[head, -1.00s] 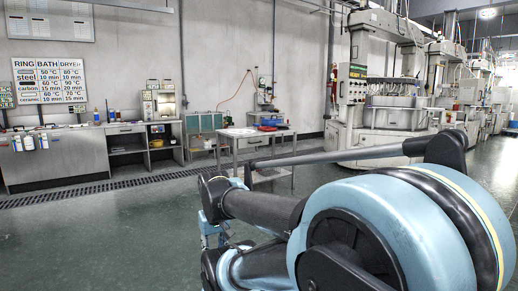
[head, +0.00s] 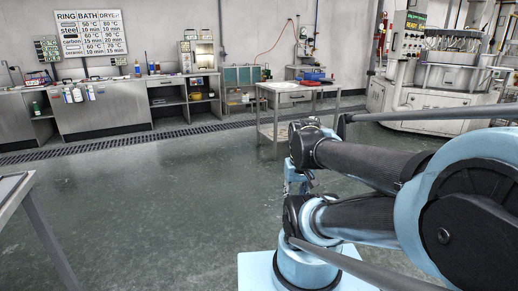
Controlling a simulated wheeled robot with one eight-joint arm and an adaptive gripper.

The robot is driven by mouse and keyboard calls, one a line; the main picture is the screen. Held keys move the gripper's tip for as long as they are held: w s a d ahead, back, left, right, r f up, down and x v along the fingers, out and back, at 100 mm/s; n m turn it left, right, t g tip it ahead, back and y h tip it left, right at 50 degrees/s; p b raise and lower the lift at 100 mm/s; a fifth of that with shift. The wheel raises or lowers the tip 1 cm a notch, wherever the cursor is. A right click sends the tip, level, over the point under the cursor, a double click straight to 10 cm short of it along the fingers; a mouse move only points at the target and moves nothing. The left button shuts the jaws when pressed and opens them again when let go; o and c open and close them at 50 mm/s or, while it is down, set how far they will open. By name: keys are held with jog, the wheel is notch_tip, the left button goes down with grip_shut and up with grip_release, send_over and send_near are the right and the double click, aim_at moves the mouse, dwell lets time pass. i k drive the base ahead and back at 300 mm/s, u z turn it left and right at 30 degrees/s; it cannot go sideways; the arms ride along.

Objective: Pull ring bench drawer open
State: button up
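Two closed drawer fronts show in the head view. The other drawer (head: 166,83) is under the long counter, left of centre. I cannot tell which one belongs to the ring bench.
The small steel table (head: 270,103) stands before the back bench, with blue and red items near it. A grey table edge (head: 14,195) juts in at the left. A large machine (head: 440,85) stands at the right. The green floor (head: 150,190) between is clear.

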aim_at(296, 96)
jog(key=z, duration=0.6)
jog(key=i, duration=1.05)
jog(key=z, duration=0.7)
jog(key=i, duration=1.3)
jog(key=u, duration=0.45)
jog(key=i, duration=1.25)
jog(key=u, duration=0.8)
jog(key=i, duration=0.35)
jog(key=u, duration=0.1)
